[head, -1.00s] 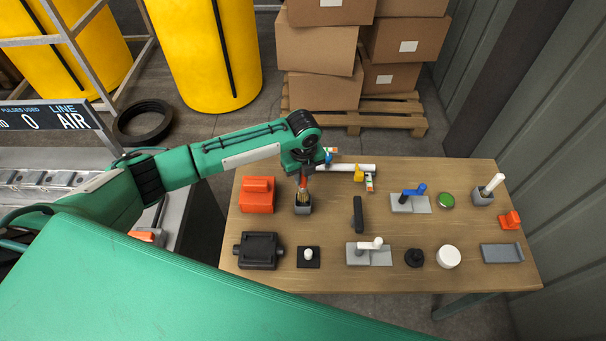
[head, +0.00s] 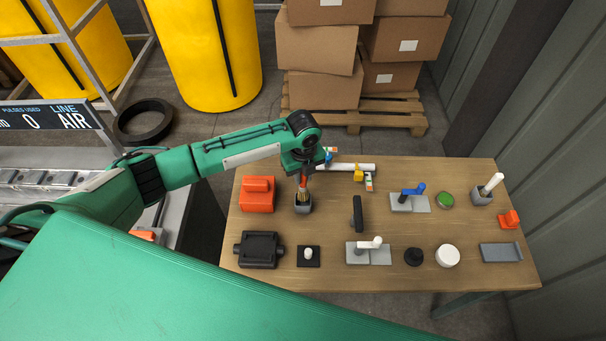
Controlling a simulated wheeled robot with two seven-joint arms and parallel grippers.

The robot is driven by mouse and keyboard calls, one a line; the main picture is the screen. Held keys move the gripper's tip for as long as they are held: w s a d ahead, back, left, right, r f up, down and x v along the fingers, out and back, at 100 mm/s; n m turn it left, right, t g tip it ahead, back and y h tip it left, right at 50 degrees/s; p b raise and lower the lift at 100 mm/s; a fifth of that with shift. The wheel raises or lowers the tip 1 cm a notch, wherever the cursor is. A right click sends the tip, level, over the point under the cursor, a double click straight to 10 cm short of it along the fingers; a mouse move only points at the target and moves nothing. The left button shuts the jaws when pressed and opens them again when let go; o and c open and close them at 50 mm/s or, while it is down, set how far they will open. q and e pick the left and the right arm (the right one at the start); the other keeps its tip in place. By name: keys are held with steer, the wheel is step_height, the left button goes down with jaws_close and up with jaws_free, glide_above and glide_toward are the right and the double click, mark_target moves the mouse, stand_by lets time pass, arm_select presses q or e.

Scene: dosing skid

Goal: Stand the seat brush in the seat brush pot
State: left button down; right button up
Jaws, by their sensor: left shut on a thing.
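My left gripper (head: 306,176) points down over the left part of the table and is shut on the seat brush (head: 303,194), a slim thing with a reddish upper part and tan lower end. The brush is about upright. Its lower end is at the mouth of a small dark grey square pot (head: 303,206), which I take to be the seat brush pot. I cannot tell how deep the end is inside it. The gripper's fingers are small and partly hidden by the wrist. My right gripper is not in view.
The wooden table (head: 330,225) bears an orange block (head: 257,194) left of the pot, a black box (head: 259,250) in front, and a white bar (head: 350,167) behind. A second grey pot (head: 482,196) with a white-handled thing stands at the right. Bare wood lies between the parts.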

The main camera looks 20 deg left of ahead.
mark_target(303, 187)
arm_select(q)
steer(key=shift+p, duration=0.3)
stand_by(0.8)
steer(key=shift+f, duration=0.85)
steer(key=shift+f+b, duration=0.9)
steer(key=shift+f, duration=0.35)
steer(key=shift+f+b, duration=0.5)
steer(key=shift+f, duration=0.45)
steer(key=c, duration=1.2)
jaws_free()
steer(key=shift+o, duration=0.2)
